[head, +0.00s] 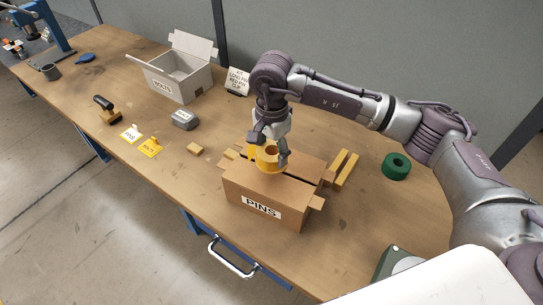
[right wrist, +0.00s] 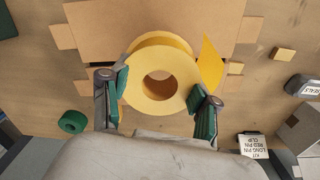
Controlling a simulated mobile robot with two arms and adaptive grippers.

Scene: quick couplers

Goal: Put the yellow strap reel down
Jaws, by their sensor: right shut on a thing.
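The yellow strap reel (head: 268,161) is a thick ring with a round hole. A loose yellow strap end sticks out beside it. My right gripper (head: 269,150) is shut on the reel, with a finger on either side. In the right wrist view the reel (right wrist: 163,109) lies between the green-padded fingers of the gripper (right wrist: 160,94), hole facing the camera. The reel is over the top of the brown carton marked PINS (head: 245,203). I cannot tell whether it touches the carton. My left gripper is not in view.
A green roll (head: 396,167) and yellow bars (head: 346,169) are right of the carton. An open box marked BOLTS (head: 182,87), a grey block (head: 184,120), yellow labels and a black-handled tool (head: 106,108) stand left. The wooden table (head: 165,185) has bare room at front left.

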